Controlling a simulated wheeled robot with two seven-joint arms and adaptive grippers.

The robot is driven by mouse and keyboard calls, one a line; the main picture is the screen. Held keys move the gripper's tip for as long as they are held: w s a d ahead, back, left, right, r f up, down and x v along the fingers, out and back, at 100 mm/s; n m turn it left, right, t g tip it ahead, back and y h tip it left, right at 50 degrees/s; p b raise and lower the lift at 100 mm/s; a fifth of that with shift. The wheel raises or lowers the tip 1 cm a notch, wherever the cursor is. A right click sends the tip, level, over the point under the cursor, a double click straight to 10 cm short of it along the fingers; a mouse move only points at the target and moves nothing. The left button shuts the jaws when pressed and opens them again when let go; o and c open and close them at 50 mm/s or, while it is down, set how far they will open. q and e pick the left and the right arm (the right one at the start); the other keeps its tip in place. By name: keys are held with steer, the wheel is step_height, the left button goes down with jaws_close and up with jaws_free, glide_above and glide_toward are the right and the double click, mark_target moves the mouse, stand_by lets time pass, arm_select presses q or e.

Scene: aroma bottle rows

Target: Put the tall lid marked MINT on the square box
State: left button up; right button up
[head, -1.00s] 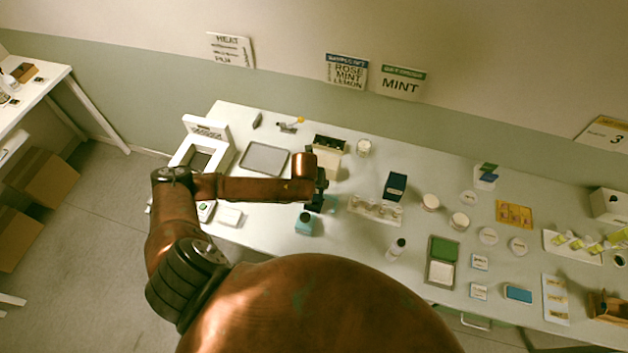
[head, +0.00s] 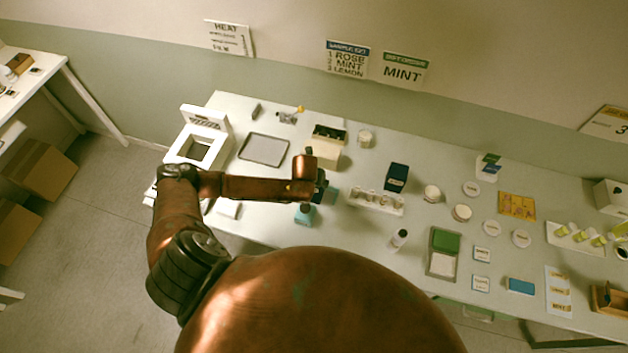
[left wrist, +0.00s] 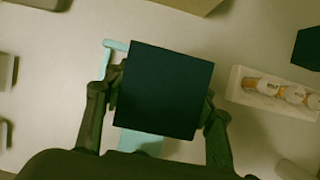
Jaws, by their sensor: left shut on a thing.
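In the left wrist view, a dark navy square block (left wrist: 163,90), seemingly the tall lid, sits between the fingers of my left gripper (left wrist: 160,100), which is shut on it. No MINT mark shows on the face I see. Pale teal parts (left wrist: 140,140) show behind and below the block; I cannot tell whether they touch it. In the head view my left gripper (head: 319,188) is over the table, and a teal piece with a dark top (head: 304,214) shows just below it. I cannot tell which thing is the square box. My right gripper is not in view.
A navy box (head: 396,177) stands behind a white rack (head: 375,201) of small jars, right of my gripper. A cream box (head: 326,157) stands behind it. A grey tray (head: 264,150) and white frame (head: 197,146) lie left. A small bottle (head: 398,239) stands near the front.

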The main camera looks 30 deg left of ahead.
arm_select(q)
steer(key=shift+f, duration=0.1)
stand_by(0.3)
steer(key=shift+p, duration=0.45)
steer(key=shift+f, duration=1.35)
stand_by(1.9)
steer(key=o, duration=1.3)
